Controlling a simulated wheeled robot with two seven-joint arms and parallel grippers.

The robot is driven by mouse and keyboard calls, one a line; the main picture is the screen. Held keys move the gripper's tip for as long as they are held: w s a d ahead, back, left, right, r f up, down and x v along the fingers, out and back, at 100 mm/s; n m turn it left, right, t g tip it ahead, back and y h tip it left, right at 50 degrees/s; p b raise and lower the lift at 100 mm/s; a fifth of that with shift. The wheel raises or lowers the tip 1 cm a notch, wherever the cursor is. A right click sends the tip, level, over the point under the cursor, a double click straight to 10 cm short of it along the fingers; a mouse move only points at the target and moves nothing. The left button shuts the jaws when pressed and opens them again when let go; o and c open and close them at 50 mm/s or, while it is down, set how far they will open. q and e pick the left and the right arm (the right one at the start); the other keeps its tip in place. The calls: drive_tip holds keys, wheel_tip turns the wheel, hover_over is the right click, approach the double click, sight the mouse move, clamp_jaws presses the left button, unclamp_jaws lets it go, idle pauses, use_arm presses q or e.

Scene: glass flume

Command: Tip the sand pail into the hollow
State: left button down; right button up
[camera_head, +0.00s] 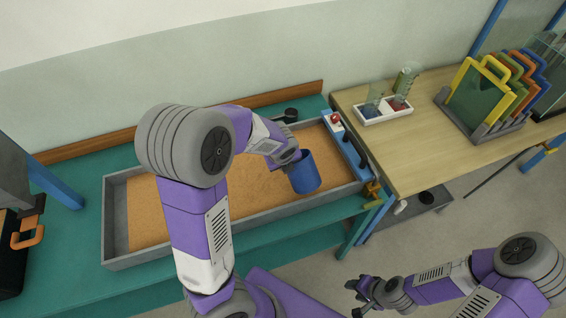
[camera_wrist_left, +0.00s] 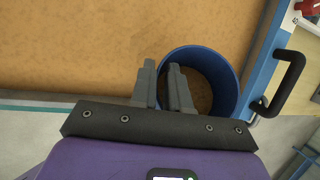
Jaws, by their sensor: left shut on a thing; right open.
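The blue sand pail (camera_head: 303,174) is over the right part of the sand in the long grey-walled tray (camera_head: 113,215). It looks near upright, perhaps slightly tilted. My left gripper (camera_head: 292,160) is shut on the pail's wall; in the left wrist view the fingers (camera_wrist_left: 165,88) straddle the left rim of the pail (camera_wrist_left: 223,66). Brown sand-coloured contents show inside it. The sand (camera_head: 255,188) looks mostly flat, and I cannot make out a hollow; my left arm hides part of the tray. My right gripper (camera_head: 362,296) is open and empty, low over the floor.
A blue panel with a black handle (camera_head: 357,152) stands at the tray's right end. A wooden table (camera_head: 430,140) to the right holds a white tray of beakers (camera_head: 385,111) and a rack of coloured frames (camera_head: 490,95). A black scoop-like item (camera_head: 290,115) lies behind the sand.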

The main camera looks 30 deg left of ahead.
use_arm(q)
drive_tip(key=shift+w+a+f+g+h+p, duration=0.2)
drive_tip(key=shift+h+p, duration=0.25)
drive_tip(key=shift+p, duration=0.65)
drive_tip(key=shift+a+f+g+h+p, duration=0.1)
drive_tip(key=shift+a+f+h+p, duration=0.3)
drive_tip(key=shift+p, duration=0.7)
drive_tip(key=shift+f+h+p, duration=0.25)
drive_tip(key=shift+h+p, duration=0.4)
drive_tip(key=shift+p, duration=0.45)
drive_tip(key=shift+f+n+g+p, duration=0.2)
drive_tip(key=shift+n+g+p, duration=0.1)
drive_tip(key=shift+g+p, duration=0.15)
drive_tip(key=shift+w+a+h+p, duration=0.1)
drive_tip(key=shift+h+p, duration=0.25)
drive_tip(key=shift+h, duration=0.05)
drive_tip(key=shift+a+r+g+h+p, duration=0.15)
drive_tip(key=shift+g+h+p, duration=0.1)
drive_tip(key=shift+h+p, duration=0.45)
drive_tip(key=shift+w+a+f+g+h, duration=0.2)
drive_tip(key=shift+f+g+h, duration=0.1)
drive_tip(key=shift+f+h, duration=0.4)
drive_tip(key=shift+a+f+b, duration=0.25)
drive_tip(key=shift+b, duration=0.05)
drive_tip(key=shift+a+h, duration=0.1)
drive_tip(key=shift+h, duration=0.2)
drive_tip(key=shift+w+a+f+n+h+b, duration=0.15)
drive_tip(key=shift+f+n+h+b, duration=0.15)
drive_tip(key=shift+b, duration=0.25)
